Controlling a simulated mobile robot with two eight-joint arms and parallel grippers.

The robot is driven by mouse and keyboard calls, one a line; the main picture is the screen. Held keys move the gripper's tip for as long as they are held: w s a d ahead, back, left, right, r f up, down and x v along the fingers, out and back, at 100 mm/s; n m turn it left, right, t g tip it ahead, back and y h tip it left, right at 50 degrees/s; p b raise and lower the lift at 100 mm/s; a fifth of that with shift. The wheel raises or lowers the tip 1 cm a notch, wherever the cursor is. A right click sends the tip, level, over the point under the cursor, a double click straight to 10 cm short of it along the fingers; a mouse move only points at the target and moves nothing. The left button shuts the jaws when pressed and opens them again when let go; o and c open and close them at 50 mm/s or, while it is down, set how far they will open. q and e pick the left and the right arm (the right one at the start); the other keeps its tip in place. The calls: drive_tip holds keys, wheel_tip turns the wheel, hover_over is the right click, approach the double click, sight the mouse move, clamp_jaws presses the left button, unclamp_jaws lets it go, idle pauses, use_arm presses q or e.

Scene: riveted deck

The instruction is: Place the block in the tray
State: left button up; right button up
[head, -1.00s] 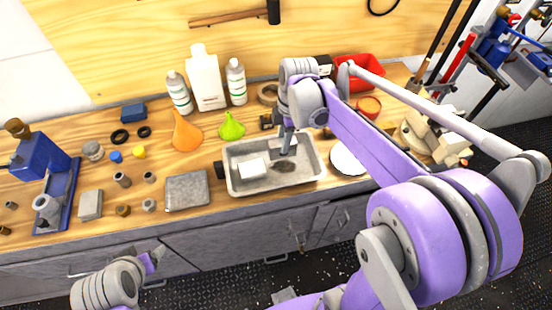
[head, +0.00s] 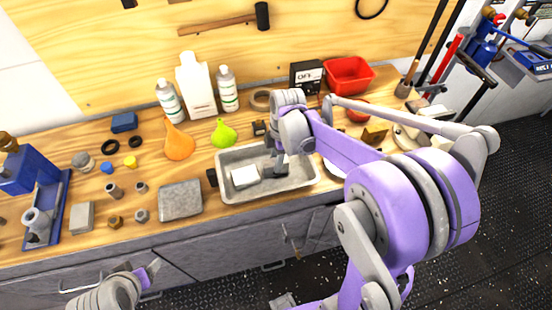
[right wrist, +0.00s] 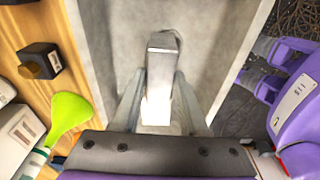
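The grey metal tray (head: 228,157) lies on the wooden bench. A white block (head: 245,176) rests in its left half. My right gripper (head: 276,170) points down inside the tray, right of the white block. In the right wrist view its fingers (right wrist: 160,80) look closed around a narrow grey block (right wrist: 163,42), which has a bright lower part. The tray (right wrist: 215,30) shows behind it. Whether the held block touches the tray floor is unclear. My left gripper (head: 146,272) is low at the left, in front of the bench, and its finger gap is unclear.
A flat grey slab (head: 180,201) and a small black item (head: 212,177) stand left of the tray. A green funnel (head: 223,133), orange funnel (head: 178,142) and white bottles (head: 196,85) stand behind. A red bin (head: 349,75) is at back right.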

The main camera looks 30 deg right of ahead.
drive_tip(key=o, duration=0.3)
drive_tip(key=shift+o, duration=0.2)
drive_tip(key=shift+r, duration=0.4)
wheel_tip(320, 180, up, 11)
drive_tip(key=d+p, duration=0.1)
drive_tip(key=s+a+f+m+t, duration=0.2)
drive_tip(key=s+a+f+m, duration=0.1)
drive_tip(key=s+m, duration=0.3)
drive_tip(key=s+a+f+m+t+h, duration=0.1)
drive_tip(key=s+a+f+m+t, duration=0.2)
drive_tip(key=s+a+m, duration=0.2)
drive_tip(key=s+m, duration=0.2)
drive_tip(key=m, duration=0.2)
drive_tip(key=shift+s, duration=0.2)
drive_tip(key=shift+d, duration=0.1)
